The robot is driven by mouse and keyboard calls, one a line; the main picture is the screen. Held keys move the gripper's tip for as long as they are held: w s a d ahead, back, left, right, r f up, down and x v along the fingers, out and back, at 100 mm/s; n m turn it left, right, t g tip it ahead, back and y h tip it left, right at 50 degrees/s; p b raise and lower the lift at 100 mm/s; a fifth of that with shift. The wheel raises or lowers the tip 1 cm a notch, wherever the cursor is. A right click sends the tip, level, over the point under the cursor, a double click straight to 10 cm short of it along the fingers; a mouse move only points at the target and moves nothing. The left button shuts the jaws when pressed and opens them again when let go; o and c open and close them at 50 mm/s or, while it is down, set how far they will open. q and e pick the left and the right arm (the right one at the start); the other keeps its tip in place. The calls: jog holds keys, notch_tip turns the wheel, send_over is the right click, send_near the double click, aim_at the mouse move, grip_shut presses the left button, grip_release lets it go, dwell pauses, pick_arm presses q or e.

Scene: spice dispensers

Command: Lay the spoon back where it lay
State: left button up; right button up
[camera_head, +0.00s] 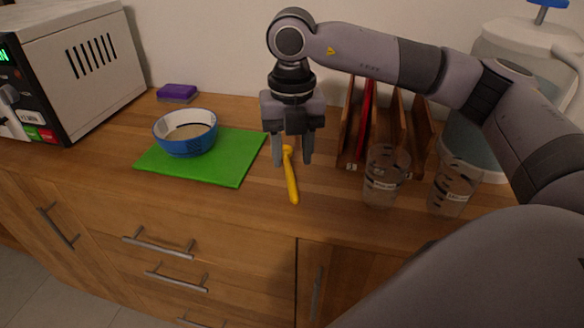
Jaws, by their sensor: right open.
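A yellow spoon (291,180) lies on the wooden counter (225,206), its handle pointing toward the front edge. My right gripper (292,161) is open and points down over the spoon's far end. Its two fingers stand on either side of the spoon, and the palm hides part of the view behind it. I cannot tell how far the fingertips are above the counter. My left gripper does not show.
A blue bowl (172,145) stands on a green mat (215,172) to the left. Two clear cups (380,185) and (452,190) and a wooden rack (352,135) stand to the right. A purple sponge (177,92) and a microwave (105,85) are at the back left.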

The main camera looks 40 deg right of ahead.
notch_tip(320, 180, up, 6)
jog(key=shift+r, duration=0.15)
dwell(0.6)
